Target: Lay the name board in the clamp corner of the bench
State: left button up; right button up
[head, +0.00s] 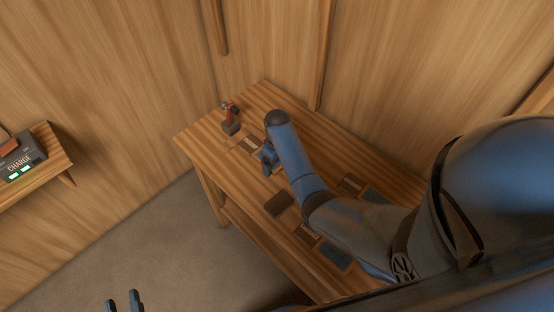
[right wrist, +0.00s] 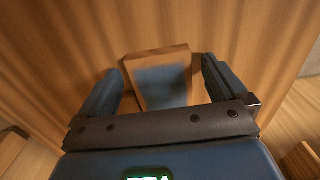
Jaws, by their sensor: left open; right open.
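A small wooden board with a grey-blue face (right wrist: 162,82) lies between the two fingers of my right gripper (right wrist: 161,66) in the right wrist view; I take it for the name board, but no lettering is readable. The fingers are open, with a gap on each side of it. In the head view my right gripper (head: 267,160) is low over the far part of the bench (head: 190,143), and my arm hides part of the top. A clamp corner cannot be made out clearly. My left gripper (head: 124,303) is open and empty at the bottom edge, off the bench.
A red and dark drill (head: 231,117) stands near the bench's far left corner. A dark brown block (head: 279,204) and several brown and blue-grey pieces (head: 335,257) lie nearer. Wooden walls close in behind. A shelf with a charger (head: 20,162) is at the left.

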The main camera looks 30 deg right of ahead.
jog(key=shift+r, duration=0.1)
notch_tip(320, 180, up, 12)
jog(key=shift+b, duration=0.3)
dwell(0.5)
